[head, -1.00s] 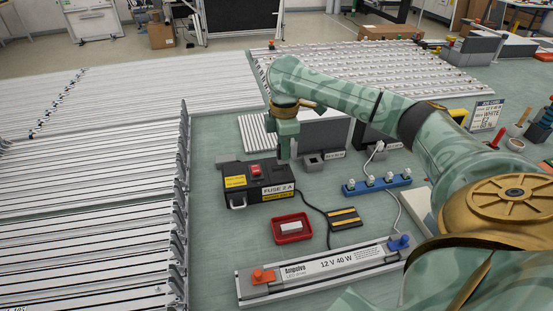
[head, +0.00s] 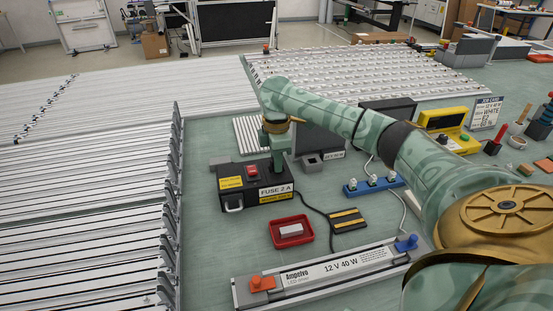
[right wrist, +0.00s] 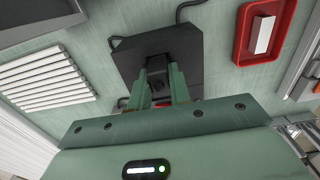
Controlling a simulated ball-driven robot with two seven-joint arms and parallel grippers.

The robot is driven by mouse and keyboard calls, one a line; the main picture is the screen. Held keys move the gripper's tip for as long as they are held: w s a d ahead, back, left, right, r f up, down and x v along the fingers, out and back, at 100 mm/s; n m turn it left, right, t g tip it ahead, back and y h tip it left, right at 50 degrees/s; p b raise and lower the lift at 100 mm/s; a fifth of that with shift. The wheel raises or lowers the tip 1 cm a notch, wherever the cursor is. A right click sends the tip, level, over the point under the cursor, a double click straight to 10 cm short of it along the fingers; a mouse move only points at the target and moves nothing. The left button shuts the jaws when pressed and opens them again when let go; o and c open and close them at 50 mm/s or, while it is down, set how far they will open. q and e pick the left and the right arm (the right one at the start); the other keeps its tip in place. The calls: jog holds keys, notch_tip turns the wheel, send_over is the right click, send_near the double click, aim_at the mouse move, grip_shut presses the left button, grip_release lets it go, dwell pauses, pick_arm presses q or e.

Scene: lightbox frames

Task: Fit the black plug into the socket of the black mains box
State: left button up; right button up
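The black mains box (head: 236,198) stands on the green bench, with yellow labels, a red switch and a "FUSE 2 A" plate. It also fills the middle of the right wrist view (right wrist: 190,55). My right gripper (head: 279,170) points down at the box's back right part, its fingertips at or just above the top. In the right wrist view my gripper's two fingers (right wrist: 162,82) stand a little apart with something dark between them. I cannot tell whether this is the black plug or the box itself behind. The socket is not clearly visible. My left gripper is out of view.
A blue socket strip (head: 358,189) is to the right. Grey channel racks (head: 85,220) fill the left. A black cable runs beside the box.

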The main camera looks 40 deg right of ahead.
jog(key=o, duration=0.4)
jog(key=shift+r, duration=0.1)
notch_tip(320, 180, up, 12)
jog(key=p, duration=0.6)
jog(key=shift+r, duration=0.1)
